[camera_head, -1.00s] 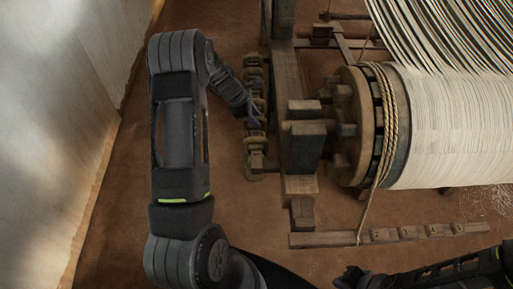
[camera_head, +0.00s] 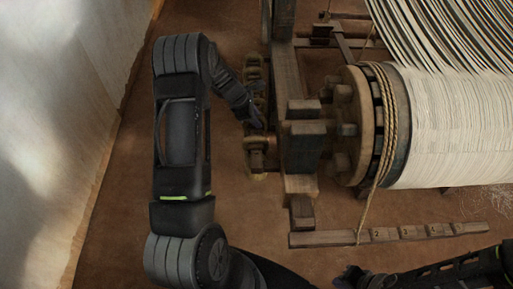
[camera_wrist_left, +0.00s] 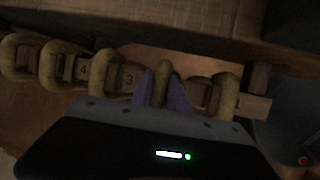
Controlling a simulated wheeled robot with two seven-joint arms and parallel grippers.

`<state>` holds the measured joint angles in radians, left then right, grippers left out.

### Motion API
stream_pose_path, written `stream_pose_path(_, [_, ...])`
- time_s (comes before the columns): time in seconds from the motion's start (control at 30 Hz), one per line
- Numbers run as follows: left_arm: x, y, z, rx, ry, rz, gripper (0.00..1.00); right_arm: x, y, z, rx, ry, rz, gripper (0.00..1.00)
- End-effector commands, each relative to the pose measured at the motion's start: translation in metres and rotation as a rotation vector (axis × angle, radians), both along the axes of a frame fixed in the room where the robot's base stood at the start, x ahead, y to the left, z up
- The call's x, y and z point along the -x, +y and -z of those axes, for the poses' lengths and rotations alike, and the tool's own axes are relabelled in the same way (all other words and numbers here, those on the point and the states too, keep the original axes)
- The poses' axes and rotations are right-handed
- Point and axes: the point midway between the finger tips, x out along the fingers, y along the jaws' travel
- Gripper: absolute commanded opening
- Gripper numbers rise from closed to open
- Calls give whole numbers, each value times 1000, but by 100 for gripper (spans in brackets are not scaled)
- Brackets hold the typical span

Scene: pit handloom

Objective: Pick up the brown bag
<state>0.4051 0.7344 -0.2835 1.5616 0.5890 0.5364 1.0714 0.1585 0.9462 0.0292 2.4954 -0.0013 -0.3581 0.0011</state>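Several tan-brown looped, bag-like items hang in a row along the wooden loom frame; one (camera_head: 257,163) shows just below my left gripper in the head view. None is clearly marked as the brown bag. My left gripper (camera_head: 259,123) is at this row. In the left wrist view, its two purple fingers (camera_wrist_left: 164,92) stand close on either side of one brown loop (camera_wrist_left: 163,70) and appear to press on it. The lower part of that item is hidden by the gripper. My right gripper (camera_head: 352,277) is dark at the bottom edge, away from the row, its fingers unclear.
The loom's wooden post (camera_head: 303,145) stands right beside the row. The large roller with white warp (camera_head: 455,125) and a rope is further right. Neighbouring loops (camera_wrist_left: 52,62) crowd the gripper, with numbers 3 and 4 beside them. A pale wall (camera_head: 55,110) is left; floor between is clear.

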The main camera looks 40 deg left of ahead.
Motion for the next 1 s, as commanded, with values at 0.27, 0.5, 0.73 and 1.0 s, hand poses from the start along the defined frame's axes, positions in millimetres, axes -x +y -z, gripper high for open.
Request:
stream_pose_path(0.27, [0, 0, 0, 0, 0, 0, 0, 0, 0, 0, 0, 0, 0, 0])
stream_pose_path(0.5, [0, 0, 0, 0, 0, 0, 0, 0, 0, 0, 0, 0, 0, 0])
stream_pose_path(0.73, [0, 0, 0, 0, 0, 0, 0, 0, 0, 0, 0, 0, 0, 0])
stream_pose_path(1.0, [0, 0, 0, 0, 0, 0, 0, 0, 0, 0, 0, 0, 0, 0])
